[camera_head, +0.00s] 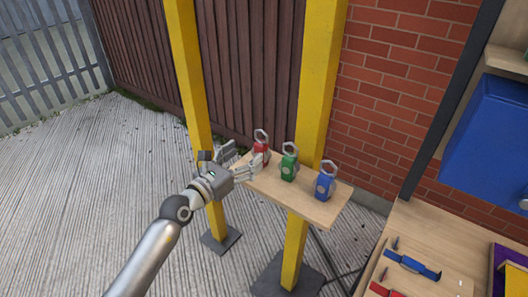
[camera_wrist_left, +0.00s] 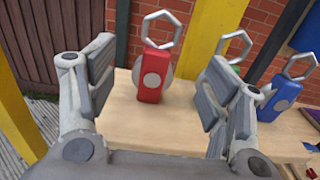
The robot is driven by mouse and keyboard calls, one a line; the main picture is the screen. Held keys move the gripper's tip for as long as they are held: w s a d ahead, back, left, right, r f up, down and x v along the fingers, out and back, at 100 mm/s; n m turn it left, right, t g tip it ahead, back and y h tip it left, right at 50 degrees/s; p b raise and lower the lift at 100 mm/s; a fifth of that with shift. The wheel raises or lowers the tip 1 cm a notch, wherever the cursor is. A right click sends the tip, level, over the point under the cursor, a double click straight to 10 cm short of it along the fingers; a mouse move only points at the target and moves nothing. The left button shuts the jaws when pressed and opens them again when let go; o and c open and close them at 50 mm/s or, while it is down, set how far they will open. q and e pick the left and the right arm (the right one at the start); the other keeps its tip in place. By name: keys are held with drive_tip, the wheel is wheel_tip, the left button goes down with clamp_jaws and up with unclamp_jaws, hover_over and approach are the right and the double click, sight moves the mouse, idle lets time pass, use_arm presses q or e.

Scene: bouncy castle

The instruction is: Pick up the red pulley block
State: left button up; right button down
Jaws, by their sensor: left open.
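The red pulley block (camera_head: 261,154) stands upright at the left end of a small wooden shelf (camera_head: 318,212), with a metal hexagonal ring on top. In the left wrist view the red pulley block (camera_wrist_left: 154,76) is ahead, between the fingers and beyond their tips. My left gripper (camera_head: 243,158) is open and empty at the shelf's left end, close to the red block. In the left wrist view its two fingers (camera_wrist_left: 155,85) are spread wide. My right gripper is not in view.
A green pulley block (camera_head: 289,167) and a blue pulley block (camera_head: 325,186) stand to the right of the red one. Yellow posts (camera_head: 319,85) rise beside and behind the shelf. A wooden workbench (camera_head: 425,240) with tools is at the lower right.

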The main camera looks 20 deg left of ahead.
sight(257, 146)
use_arm(q)
drive_tip(key=shift+f+x, duration=0.2)
drive_tip(key=shift+x, duration=1.2)
drive_tip(key=shift+f+x, duration=0.15)
drive_tip(key=shift+x, duration=1.3)
drive_tip(key=shift+f+x, duration=0.2)
drive_tip(key=shift+x, duration=1.2)
drive_tip(key=shift+a, duration=0.1)
drive_tip(key=shift+r, duration=0.1)
drive_tip(key=c, duration=1.3)
